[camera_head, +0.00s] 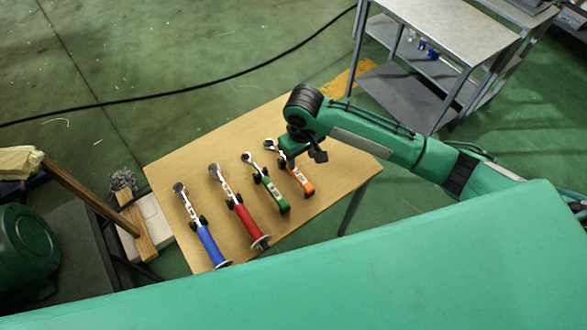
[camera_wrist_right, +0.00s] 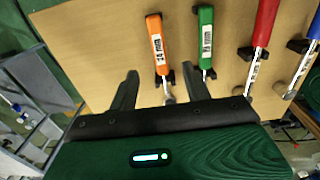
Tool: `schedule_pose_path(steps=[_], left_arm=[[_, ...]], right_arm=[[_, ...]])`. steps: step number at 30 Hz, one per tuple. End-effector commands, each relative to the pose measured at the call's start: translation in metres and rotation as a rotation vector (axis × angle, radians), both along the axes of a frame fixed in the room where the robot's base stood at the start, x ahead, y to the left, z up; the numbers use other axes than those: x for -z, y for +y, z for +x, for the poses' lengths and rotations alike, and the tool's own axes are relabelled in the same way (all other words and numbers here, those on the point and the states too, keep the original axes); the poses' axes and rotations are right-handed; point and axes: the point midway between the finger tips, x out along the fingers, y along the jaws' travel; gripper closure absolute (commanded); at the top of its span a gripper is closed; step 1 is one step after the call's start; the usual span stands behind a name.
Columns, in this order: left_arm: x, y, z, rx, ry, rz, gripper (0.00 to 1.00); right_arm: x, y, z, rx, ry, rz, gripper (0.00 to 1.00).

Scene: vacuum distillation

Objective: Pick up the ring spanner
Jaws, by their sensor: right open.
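Several spanner-like tools lie in a row on a wooden table, heads toward the far side. They have an orange handle (camera_head: 304,182), a green handle (camera_head: 276,197), a red handle (camera_head: 247,222) and a blue handle (camera_head: 210,244). I cannot tell by name which is the ring spanner. My right gripper (camera_head: 302,153) is over the orange tool's far part. In the right wrist view, my open right gripper (camera_wrist_right: 157,88) has its fingers on either side of the orange tool (camera_wrist_right: 157,45), partly hiding its shaft; the green tool (camera_wrist_right: 205,42) is just outside the right finger. My left gripper is out of view.
The wooden table (camera_head: 165,165) has bare room at its far left. Small black holders (camera_wrist_right: 245,53) support the tools. A grey metal cart (camera_head: 455,30) stands at the back right. A green bin (camera_head: 28,250) and wooden pieces (camera_head: 135,222) are at the left. A black cable crosses the floor.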

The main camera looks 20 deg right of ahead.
Motion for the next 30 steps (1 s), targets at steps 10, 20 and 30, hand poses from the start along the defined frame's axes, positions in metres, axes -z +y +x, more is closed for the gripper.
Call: schedule_pose_path(steps=[10, 20, 30], left_arm=[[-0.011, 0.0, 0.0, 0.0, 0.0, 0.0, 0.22], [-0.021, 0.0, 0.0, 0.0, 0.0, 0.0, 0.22], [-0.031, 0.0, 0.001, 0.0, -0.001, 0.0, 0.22]], right_arm=[[0.064, -0.001, -0.001, 0.001, 0.003, -0.001, 0.51], [0.09, -0.003, -0.001, -0.001, 0.002, -0.002, 0.51], [0.129, -0.005, -0.001, -0.001, 0.0, -0.001, 0.51]])
